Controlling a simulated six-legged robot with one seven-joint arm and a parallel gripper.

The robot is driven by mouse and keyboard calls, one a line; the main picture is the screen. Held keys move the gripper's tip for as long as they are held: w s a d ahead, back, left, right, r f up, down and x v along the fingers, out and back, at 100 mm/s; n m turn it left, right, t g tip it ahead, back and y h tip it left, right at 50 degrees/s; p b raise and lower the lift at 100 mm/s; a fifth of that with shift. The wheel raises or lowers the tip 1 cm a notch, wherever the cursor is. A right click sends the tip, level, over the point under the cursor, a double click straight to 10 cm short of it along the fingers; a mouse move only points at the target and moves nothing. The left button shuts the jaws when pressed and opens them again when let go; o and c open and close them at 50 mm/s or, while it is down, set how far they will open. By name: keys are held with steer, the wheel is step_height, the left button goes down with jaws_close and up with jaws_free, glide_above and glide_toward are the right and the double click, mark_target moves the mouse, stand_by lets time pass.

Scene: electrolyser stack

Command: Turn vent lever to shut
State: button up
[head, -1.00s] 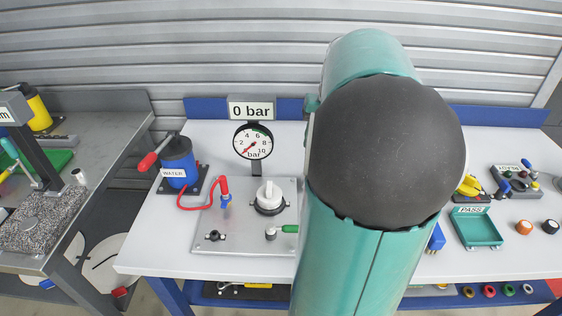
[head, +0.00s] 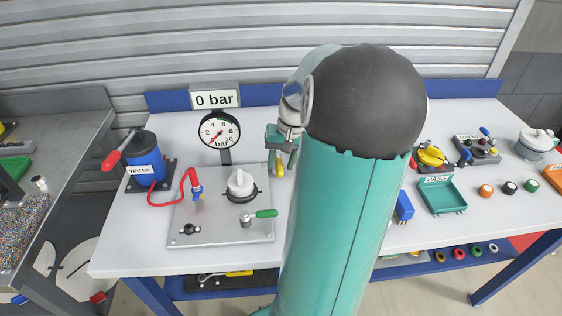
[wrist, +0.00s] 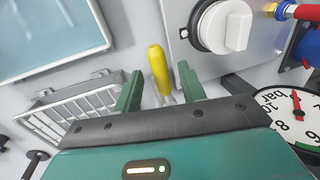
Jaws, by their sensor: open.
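A small lever with a green handle (head: 265,213) sits at the front right of the grey metal plate (head: 215,232); its handle points right. I take it for the vent lever, though no label is readable. The lever does not show in the wrist view. My gripper (head: 281,155) is open and empty, behind and to the right of the plate, apart from the lever. In the wrist view my gripper (wrist: 159,76) has a yellow-handled tool (wrist: 158,68) lying beyond the gap between its fingers. A white knob (head: 240,184) stands on the plate; it also shows in the wrist view (wrist: 226,26).
A gauge (head: 220,130) under a "0 bar" sign (head: 215,99) stands behind the plate. A blue water container (head: 145,162) with a red hose is at left. A teal PASS tray (head: 442,196) is at right. My arm hides the middle of the table.

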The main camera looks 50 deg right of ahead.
steer(key=shift+f, duration=0.25)
jaws_close()
